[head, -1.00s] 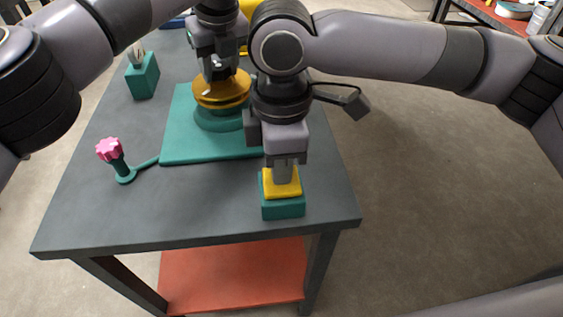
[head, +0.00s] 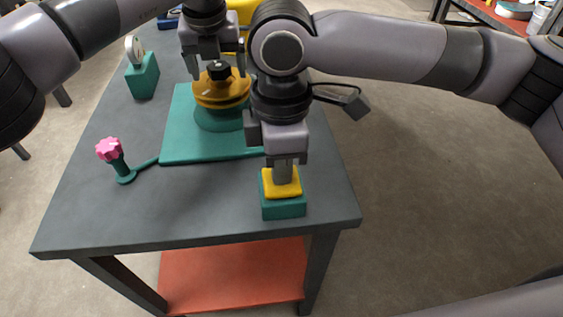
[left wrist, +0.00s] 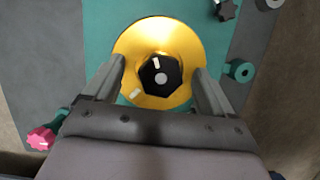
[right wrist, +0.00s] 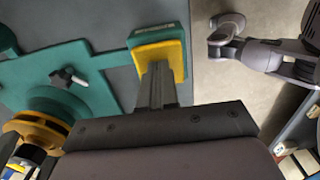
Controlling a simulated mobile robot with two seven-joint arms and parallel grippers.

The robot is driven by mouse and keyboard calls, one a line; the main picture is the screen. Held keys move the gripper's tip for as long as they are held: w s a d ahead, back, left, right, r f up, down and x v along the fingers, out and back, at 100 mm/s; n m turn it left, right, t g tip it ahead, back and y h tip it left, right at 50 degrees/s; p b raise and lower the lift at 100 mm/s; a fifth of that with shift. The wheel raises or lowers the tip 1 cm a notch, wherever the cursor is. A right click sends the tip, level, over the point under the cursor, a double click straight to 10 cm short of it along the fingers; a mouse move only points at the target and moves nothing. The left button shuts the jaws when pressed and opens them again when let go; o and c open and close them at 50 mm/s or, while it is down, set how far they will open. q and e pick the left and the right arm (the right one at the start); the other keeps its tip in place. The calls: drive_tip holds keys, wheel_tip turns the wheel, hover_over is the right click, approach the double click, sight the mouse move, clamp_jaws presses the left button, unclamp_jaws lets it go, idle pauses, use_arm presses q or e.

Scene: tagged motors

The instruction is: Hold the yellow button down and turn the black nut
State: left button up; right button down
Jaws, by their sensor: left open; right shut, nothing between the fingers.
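The black nut (head: 218,70) sits on top of a round gold disc (head: 232,98) over a green base. My left gripper (head: 217,75) is open, with a finger on each side of the nut and visible gaps to both. The yellow button (head: 283,188) is on a green block at the table's near right. My right gripper (head: 283,178) is shut and empty, its fingertips down on the button (right wrist: 172,58).
A pink knob (head: 109,150) on a green post stands at the left of the green plate (head: 185,148). A green block (head: 142,78) with a round white dial stands at the back left. A black knob (right wrist: 68,77) lies near the disc. The table's front left is clear.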

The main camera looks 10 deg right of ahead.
use_arm(q)
drive_tip(key=m+h, duration=0.1)
drive_tip(key=m, duration=0.4)
drive_tip(key=shift+a, duration=0.15)
drive_tip(key=m+g+h, duration=0.1)
drive_tip(key=m, duration=0.4)
drive_tip(key=shift+w+a, duration=0.1)
drive_tip(key=shift+r, duration=0.2)
